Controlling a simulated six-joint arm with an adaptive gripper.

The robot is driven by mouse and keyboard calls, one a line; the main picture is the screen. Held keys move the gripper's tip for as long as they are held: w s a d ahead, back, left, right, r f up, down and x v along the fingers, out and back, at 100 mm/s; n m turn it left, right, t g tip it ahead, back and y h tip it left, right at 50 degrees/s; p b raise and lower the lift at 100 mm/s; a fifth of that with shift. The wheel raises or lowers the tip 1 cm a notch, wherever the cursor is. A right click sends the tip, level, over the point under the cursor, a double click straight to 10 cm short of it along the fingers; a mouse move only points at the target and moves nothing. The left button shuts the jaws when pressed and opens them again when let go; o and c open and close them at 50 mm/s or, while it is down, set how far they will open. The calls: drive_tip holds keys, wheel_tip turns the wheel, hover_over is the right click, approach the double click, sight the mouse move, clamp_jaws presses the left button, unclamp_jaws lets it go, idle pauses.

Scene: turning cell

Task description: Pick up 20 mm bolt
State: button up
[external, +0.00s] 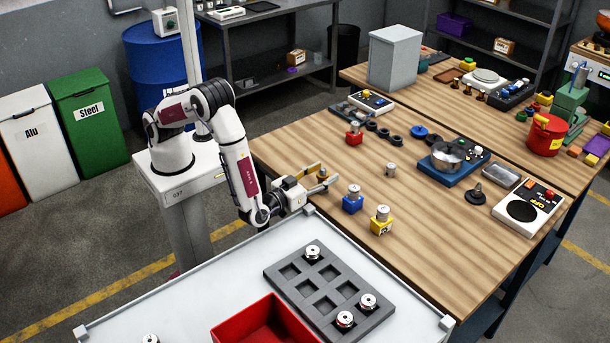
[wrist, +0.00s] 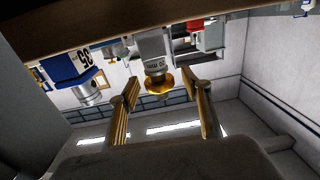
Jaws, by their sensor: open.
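A small grey piece marked 20 mm (wrist: 152,48), with a brass-coloured round head (wrist: 157,83), hangs upside down in the inverted wrist view. It lies ahead, between the fingertips in that picture. My gripper (external: 322,178) is open and empty, level and low over the bench's left end. Its two ribbed brass-coloured fingers (wrist: 160,92) show in the wrist view.
A blue block (external: 352,202), marked 35 in the wrist view (wrist: 82,68), and a yellow block (external: 381,225) carry silver pieces near my gripper. A red block (external: 354,139) stands behind. A grey slotted tray (external: 290,273) and red bin (external: 232,330) occupy the white table.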

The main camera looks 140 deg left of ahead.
clamp_jaws()
drive_tip(key=shift+r, duration=0.1)
idle(0.4)
drive_tip(key=shift+r, duration=4.95)
